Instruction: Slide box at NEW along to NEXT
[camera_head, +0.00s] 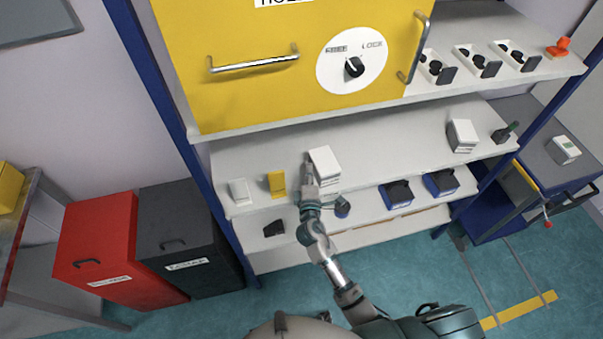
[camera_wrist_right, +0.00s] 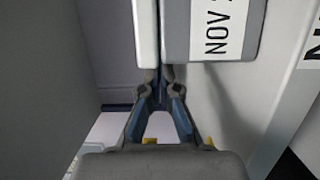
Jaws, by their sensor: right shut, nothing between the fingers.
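A stack of white boxes (camera_head: 325,160) stands on the middle shelf in the head view. My right gripper (camera_head: 309,166) is shut and empty, close against the left side of this stack; I cannot tell whether it touches. In the right wrist view the shut fingers (camera_wrist_right: 158,80) point at a pale box with a white label (camera_wrist_right: 210,28) reading "NOV", the rest cut off. A second pale block (camera_wrist_right: 145,32) stands close beside it. Another white stack (camera_head: 462,134) stands further right on the same shelf. No NEW or NEXT marking is readable. My left gripper is not in view.
A yellow stand (camera_head: 276,184) and a white one (camera_head: 240,191) are left of my gripper. A yellow cabinet (camera_head: 270,95) with handles overhangs the shelf. Blue bins (camera_head: 397,193) sit below. The middle shelf (camera_head: 400,141) is clear between the two white stacks.

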